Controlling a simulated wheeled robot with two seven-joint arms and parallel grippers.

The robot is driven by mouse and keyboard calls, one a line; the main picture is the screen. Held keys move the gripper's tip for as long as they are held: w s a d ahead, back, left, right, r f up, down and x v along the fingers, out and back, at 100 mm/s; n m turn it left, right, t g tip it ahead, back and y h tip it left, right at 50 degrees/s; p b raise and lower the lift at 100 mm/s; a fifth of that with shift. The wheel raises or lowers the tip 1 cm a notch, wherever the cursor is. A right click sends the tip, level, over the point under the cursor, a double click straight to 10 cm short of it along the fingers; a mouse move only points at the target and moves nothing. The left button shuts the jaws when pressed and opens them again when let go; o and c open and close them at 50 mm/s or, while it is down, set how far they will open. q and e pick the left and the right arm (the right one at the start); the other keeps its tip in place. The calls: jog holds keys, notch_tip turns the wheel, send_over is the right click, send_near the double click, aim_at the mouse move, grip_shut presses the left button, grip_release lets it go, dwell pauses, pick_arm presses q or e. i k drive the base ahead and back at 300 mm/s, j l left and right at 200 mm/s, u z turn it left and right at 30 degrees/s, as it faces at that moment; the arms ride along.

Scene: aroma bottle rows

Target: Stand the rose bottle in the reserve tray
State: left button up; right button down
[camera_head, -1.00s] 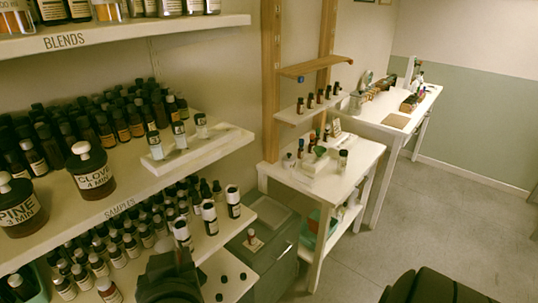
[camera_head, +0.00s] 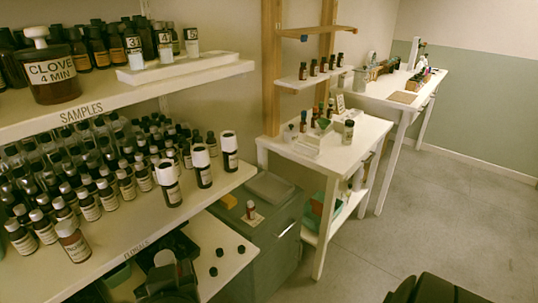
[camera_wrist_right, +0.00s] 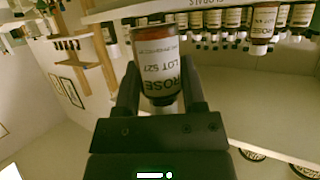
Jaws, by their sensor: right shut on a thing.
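The rose bottle (camera_wrist_right: 158,65) is brown glass with a white label reading ROSE LOT 527. My right gripper (camera_wrist_right: 158,95) is shut on it, one finger on each side. The bottle appears inverted in the right wrist view, as do the shelf bottles there. In the head view my dark right gripper (camera_head: 170,280) is at the bottom, in front of the florals shelf (camera_head: 135,250); its fingers and the bottle are hard to make out. I see no readable reserve label; a shallow pale tray (camera_head: 270,187) lies on the grey cabinet. My left gripper is not in view.
A lower white surface (camera_head: 215,240) holds several black caps. A small bottle (camera_head: 250,209) stands on the cabinet (camera_head: 262,238).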

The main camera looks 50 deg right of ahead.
aim_at(280, 193)
jog(key=i+l+z, duration=0.15)
jog(key=l, duration=0.4)
jog(key=i+l+z, duration=0.1)
jog(key=i+l, duration=0.2)
jog(key=l, duration=0.2)
jog(key=i+l+z, duration=0.15)
jog(key=l, duration=0.3)
jog(key=i+l+z, duration=0.15)
jog(key=i+l, duration=0.25)
jog(key=i+l+z, duration=0.1)
jog(key=i+l, duration=0.2)
jog(key=l, duration=0.2)
